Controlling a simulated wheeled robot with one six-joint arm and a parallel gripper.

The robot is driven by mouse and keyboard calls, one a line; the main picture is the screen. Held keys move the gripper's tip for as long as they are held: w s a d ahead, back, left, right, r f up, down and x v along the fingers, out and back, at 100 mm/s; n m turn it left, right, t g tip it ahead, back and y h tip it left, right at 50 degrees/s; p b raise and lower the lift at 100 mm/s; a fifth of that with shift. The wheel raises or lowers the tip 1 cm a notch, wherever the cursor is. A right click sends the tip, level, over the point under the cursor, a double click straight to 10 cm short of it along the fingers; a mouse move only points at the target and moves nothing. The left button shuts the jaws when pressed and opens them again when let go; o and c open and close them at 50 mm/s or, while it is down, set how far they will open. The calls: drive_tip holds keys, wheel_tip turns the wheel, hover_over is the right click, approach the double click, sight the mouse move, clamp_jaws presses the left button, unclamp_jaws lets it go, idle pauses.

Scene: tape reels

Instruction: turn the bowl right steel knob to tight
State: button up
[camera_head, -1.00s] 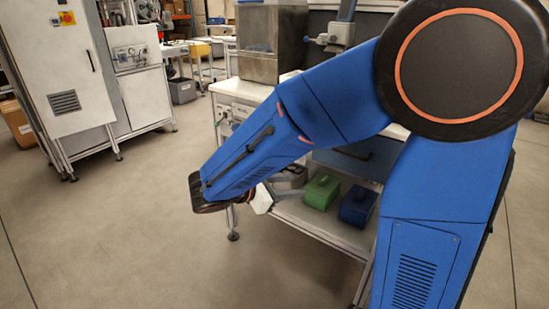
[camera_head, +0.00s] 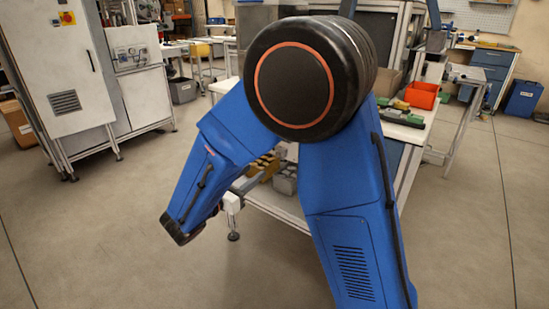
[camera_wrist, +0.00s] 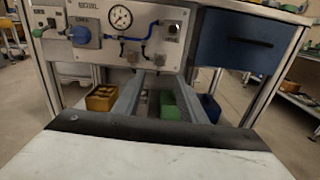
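In the wrist view a pale metal panel (camera_wrist: 100,50) on the front of a bench carries a round gauge (camera_wrist: 121,17), a large blue knob (camera_wrist: 80,35) at left and blue tubing. Two small metal knobs, the left one (camera_wrist: 131,58) and the right one (camera_wrist: 159,60), sit low on the panel. A small dark fitting (camera_wrist: 172,30) is on a light plate at right. In the head view my arm hides the panel.
A blue drawer (camera_wrist: 238,42) is right of the panel. Below are a yellow bin (camera_wrist: 101,98), a green box (camera_wrist: 168,105) and a blue box (camera_wrist: 208,107). In the head view an orange-red bin (camera_head: 422,95) is on the bench.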

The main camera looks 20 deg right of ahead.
sight(278, 154)
drive_tip(key=x, duration=1.2)
drive_tip(key=shift+w+d, duration=0.15)
drive_tip(key=shift+d, duration=0.1)
clamp_jaws()
